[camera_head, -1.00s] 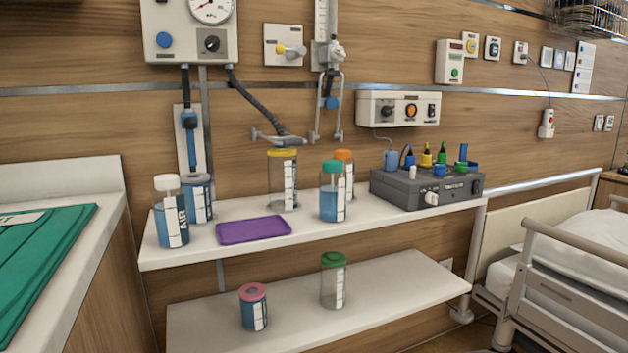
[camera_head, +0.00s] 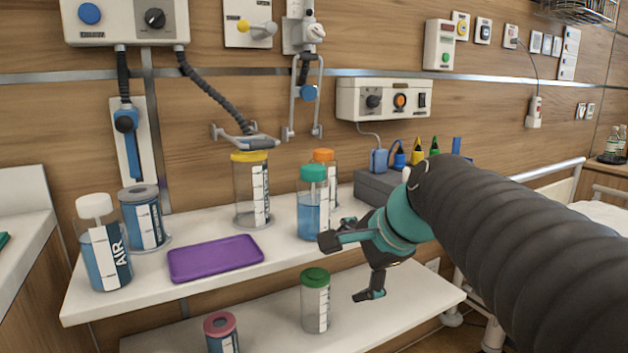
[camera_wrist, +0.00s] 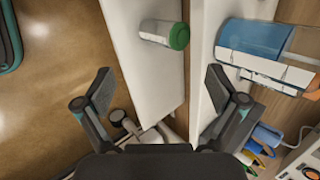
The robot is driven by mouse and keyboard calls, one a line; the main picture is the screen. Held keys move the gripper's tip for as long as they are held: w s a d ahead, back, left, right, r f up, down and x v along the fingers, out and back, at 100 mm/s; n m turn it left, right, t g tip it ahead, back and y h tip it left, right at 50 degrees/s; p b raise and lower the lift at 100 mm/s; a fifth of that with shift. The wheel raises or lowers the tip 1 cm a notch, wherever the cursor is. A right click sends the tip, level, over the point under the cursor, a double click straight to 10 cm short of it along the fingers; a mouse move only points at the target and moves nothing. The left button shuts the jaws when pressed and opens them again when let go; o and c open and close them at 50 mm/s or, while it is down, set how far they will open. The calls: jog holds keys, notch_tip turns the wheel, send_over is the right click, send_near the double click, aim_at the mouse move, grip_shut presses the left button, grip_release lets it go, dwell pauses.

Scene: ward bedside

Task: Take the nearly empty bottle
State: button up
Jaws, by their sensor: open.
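Several lidded bottles stand on two white shelves. On the upper shelf, the yellow-lidded bottle (camera_head: 250,196) looks clear with no obvious liquid; the teal-lidded bottle (camera_head: 312,212) holds blue liquid and partly hides an orange-lidded bottle (camera_head: 323,160). On the lower shelf, the green-lidded bottle (camera_head: 315,303) looks mostly clear, and a pink-lidded bottle (camera_head: 221,335) shows blue. The green-lidded bottle also shows in the wrist view (camera_wrist: 160,33). My gripper (camera_head: 347,268) is open and empty, in front of the shelves, right of the green-lidded bottle and apart from it.
A grey box (camera_head: 372,187) stands behind my arm. The upper shelf (camera_head: 190,300) overhangs the lower shelf (camera_head: 270,325). A bed is at right.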

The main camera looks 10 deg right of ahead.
aim_at(330, 162)
jog(key=w+d+r+m, duration=0.1)
jog(key=w+r+m, duration=0.2)
jog(key=w+d+r+m+t+y, duration=0.1)
jog(key=w+r+m, duration=0.2)
jog(key=w+d+r+m+t+y, duration=0.1)
jog(key=w+r+m, duration=0.2)
jog(key=shift+w+d+r, duration=0.1)
jog(key=shift+w+d, duration=0.2)
jog(key=shift+w, duration=0.05)
jog(key=w+d+r+m+t+y, duration=0.1)
jog(key=w+d+r+m+t, duration=0.1)
jog(key=w+d+r+m, duration=0.3)
jog(key=shift+m, duration=0.5)
jog(key=x, duration=0.3)
jog(key=a+x, duration=0.1)
jog(key=x, duration=0.2)
jog(key=r+x, duration=0.1)
jog(key=x, duration=0.2)
jog(key=shift+a+r, duration=0.1)
jog(key=shift+a, duration=0.1)
jog(key=shift+a+x, duration=0.25)
jog(key=shift+x, duration=2.3)
jog(key=shift+s, duration=0.15)
jog(key=c, duration=1.3)
